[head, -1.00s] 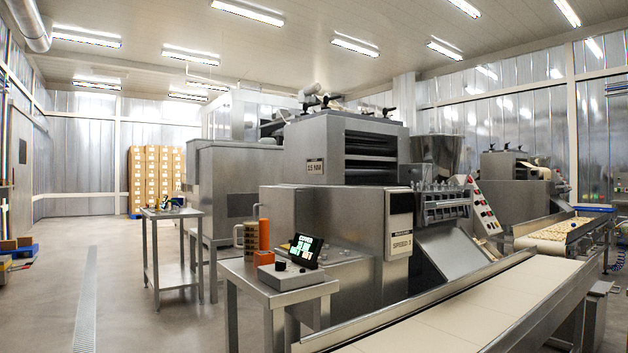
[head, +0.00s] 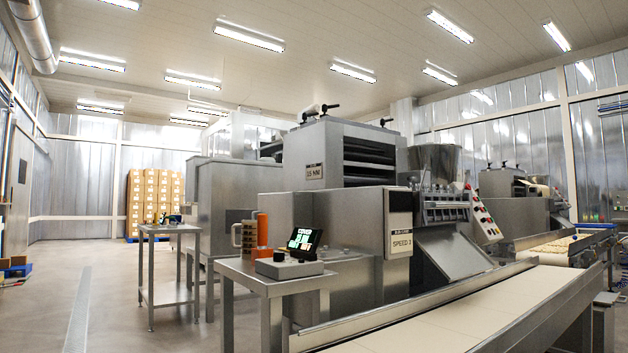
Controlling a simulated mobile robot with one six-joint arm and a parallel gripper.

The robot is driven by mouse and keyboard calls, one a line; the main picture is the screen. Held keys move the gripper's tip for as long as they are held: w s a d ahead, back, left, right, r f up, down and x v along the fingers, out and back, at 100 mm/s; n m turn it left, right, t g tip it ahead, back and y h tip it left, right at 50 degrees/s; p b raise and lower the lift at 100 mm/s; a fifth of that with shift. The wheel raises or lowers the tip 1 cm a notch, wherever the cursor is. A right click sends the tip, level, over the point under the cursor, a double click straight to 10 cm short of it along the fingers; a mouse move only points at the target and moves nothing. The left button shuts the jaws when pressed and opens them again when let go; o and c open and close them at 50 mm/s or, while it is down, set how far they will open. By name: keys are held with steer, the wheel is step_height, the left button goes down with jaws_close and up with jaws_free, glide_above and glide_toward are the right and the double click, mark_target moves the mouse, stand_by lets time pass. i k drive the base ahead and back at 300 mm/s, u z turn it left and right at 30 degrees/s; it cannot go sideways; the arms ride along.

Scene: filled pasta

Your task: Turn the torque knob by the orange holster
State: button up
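A small black knob (head: 279,256) sits on top of a low grey box (head: 292,269) at the front of a steel table (head: 247,271). The orange holster (head: 262,229) stands upright behind the box, slightly to its left, with a pale rack-like item (head: 238,235) beside it. A tilted black display (head: 304,242) with bright lettering stands just right of the holster. The knob's marking is too small to read. My gripper is not in view.
A long pale conveyor (head: 450,310) runs close along the table's right side. A large steel machine (head: 345,225) stands behind the table. A second steel table (head: 165,229) stands farther back left. The floor (head: 110,290) at left is clear.

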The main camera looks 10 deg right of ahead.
mark_target(277, 256)
steer(key=u, duration=0.05)
steer(key=i, duration=1)
steer(key=z, duration=0.05)
